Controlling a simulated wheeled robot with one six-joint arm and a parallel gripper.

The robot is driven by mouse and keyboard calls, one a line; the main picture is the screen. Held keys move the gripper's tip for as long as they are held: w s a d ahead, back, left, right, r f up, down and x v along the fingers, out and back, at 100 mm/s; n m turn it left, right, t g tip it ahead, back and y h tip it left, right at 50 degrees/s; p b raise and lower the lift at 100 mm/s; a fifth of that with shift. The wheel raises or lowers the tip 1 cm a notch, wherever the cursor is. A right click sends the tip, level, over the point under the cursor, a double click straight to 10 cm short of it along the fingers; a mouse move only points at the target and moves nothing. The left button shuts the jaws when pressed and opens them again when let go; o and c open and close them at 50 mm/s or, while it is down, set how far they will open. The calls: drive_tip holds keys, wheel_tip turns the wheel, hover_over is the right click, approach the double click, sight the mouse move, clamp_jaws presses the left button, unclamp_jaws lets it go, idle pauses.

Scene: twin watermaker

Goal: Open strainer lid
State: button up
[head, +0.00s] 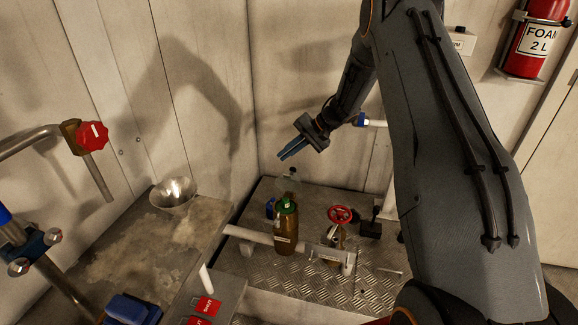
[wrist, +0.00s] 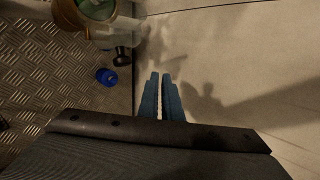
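The strainer (head: 286,232) is a brown-gold cylinder with a green inside at its top, standing on the metal plate floor. A clear disc (head: 288,182) with a dark knob stands tilted up behind the strainer's top; it looks like the lid, swung away from the opening. In the wrist view the strainer's rim (wrist: 97,10) is at the top left, with the clear lid (wrist: 120,33) beside it. My gripper (head: 280,157) is above and behind the strainer, apart from the lid. Its blue fingers (wrist: 160,75) are close together with only a thin gap and nothing held.
A red handwheel valve (head: 340,214) stands right of the strainer. A blue cap (wrist: 107,76) is on the plate floor. A worn bench (head: 140,240) with a metal funnel (head: 174,193) is at the left. Pale walls close in the back.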

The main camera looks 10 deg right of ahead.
drive_tip(key=a+n, duration=0.2)
drive_tip(key=n, duration=0.1)
drive_tip(key=a+n+t+h, duration=0.1)
drive_tip(key=a+n, duration=0.1)
drive_tip(key=n, duration=0.1)
drive_tip(key=s+a+r+n+h, duration=0.1)
drive_tip(key=a+n, duration=0.1)
drive_tip(key=n, duration=0.1)
drive_tip(key=shift+a, duration=0.3)
clamp_jaws()
drive_tip(key=n+t+h, duration=0.2)
drive_tip(key=n+h, duration=0.8)
drive_tip(key=n, duration=1.7)
approach(291, 176)
drive_tip(key=s+a+f, duration=0.1)
drive_tip(key=s+a, duration=0.2)
drive_tip(key=s, duration=0.4)
drive_tip(key=w+d+f+b, duration=0.1)
drive_tip(key=w+d+f, duration=0.4)
drive_tip(key=w+f, duration=0.2)
drive_tip(key=shift+w, duration=0.6)
drive_tip(key=shift+r+g+p, duration=0.15)
drive_tip(key=shift+g+p, duration=0.15)
drive_tip(key=shift+p, duration=0.35)
